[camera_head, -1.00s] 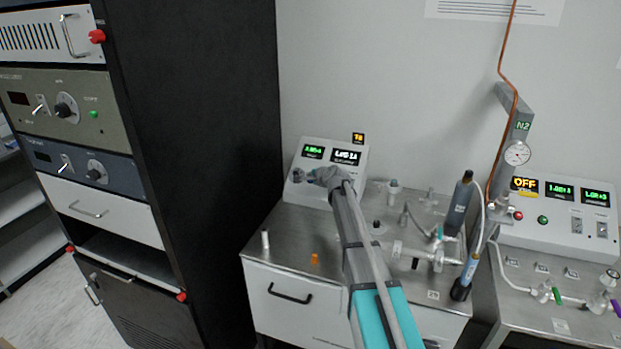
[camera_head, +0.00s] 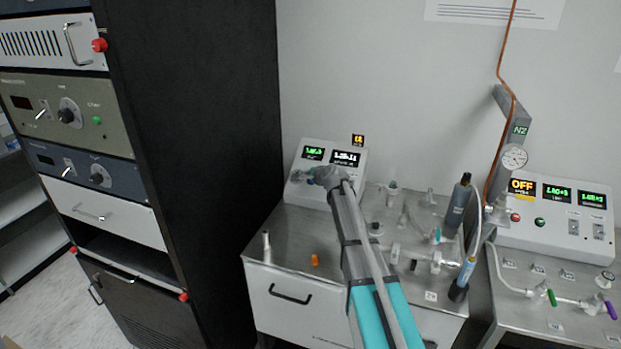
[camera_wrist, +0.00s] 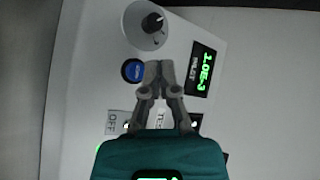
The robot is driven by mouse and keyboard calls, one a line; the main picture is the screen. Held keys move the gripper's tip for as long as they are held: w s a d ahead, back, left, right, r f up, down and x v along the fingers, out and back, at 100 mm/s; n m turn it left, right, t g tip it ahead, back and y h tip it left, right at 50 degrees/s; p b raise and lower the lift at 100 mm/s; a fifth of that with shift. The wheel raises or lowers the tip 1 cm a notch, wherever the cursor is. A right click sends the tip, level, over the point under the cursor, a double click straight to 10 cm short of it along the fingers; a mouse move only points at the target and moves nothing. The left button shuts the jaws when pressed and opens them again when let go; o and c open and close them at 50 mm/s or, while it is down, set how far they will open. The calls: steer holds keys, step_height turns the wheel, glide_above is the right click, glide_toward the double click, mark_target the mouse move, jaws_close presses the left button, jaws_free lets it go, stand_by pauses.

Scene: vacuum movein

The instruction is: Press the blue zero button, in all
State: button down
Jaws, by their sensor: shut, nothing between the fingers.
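The blue button (camera_wrist: 132,71) shows in the wrist view, round with a dark rim, on the face of a light grey control box. My gripper (camera_wrist: 158,69) is shut and empty. Its fingertips appear just right of the button in that view; I cannot tell whether they touch the panel or the button's edge.
A black knob (camera_wrist: 152,22) on a white round base is beside the button. The box stands on a steel-topped cabinet with pipes and valves to the right. A black rack (camera_head: 200,120) stands left.

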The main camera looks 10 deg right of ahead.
steer(key=shift+s+a+r+p, duration=0.2)
steer(key=shift+s+r+p, duration=0.2)
steer(key=shift+r, duration=0.1)
steer(key=shift+s+a+r+p, duration=0.15)
steer(key=shift+s+r+p, duration=0.1)
steer(key=shift+r+p, duration=0.15)
steer(key=shift+s, duration=0.1)
